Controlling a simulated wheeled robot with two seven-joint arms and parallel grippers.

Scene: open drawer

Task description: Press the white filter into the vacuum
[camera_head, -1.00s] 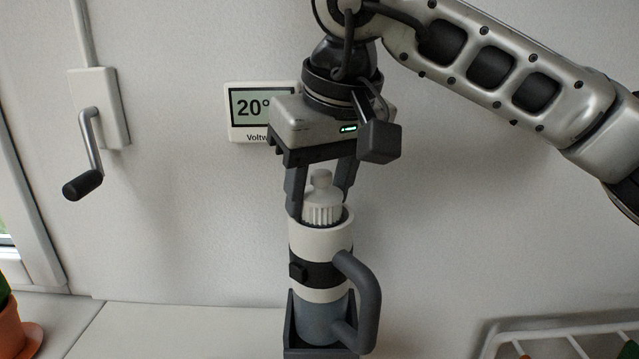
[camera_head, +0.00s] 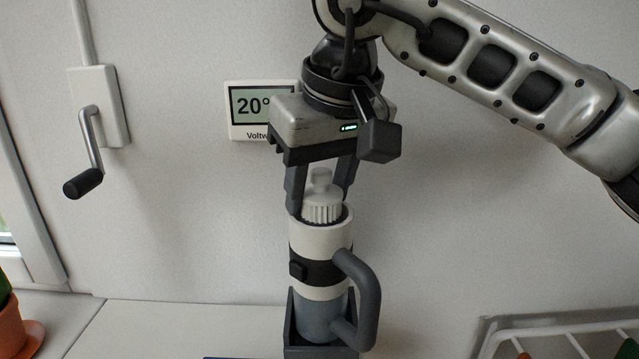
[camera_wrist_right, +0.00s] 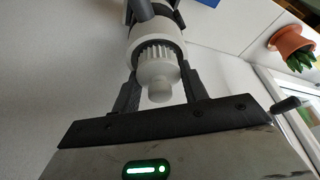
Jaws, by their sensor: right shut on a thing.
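The white filter (camera_head: 321,206), ribbed with a round knob on top, sits upright at the open top of the vacuum (camera_head: 307,237). Its lower end is hidden inside the rim. The vacuum is a white and grey cylinder with a black band and a grey side handle, standing upright in a dark holder. My right gripper (camera_head: 320,208) points down from above, its fingers on both sides of the filter and shut on it. In the right wrist view the filter (camera_wrist_right: 158,75) is between the two fingers, in line with the vacuum's mouth. My left gripper is not in view.
A wall display (camera_head: 262,108) is behind my right gripper. A crank (camera_head: 88,150) is on the wall at left. A potted plant (camera_head: 12,330) stands at the lower left and a white rack (camera_head: 560,330) at the lower right.

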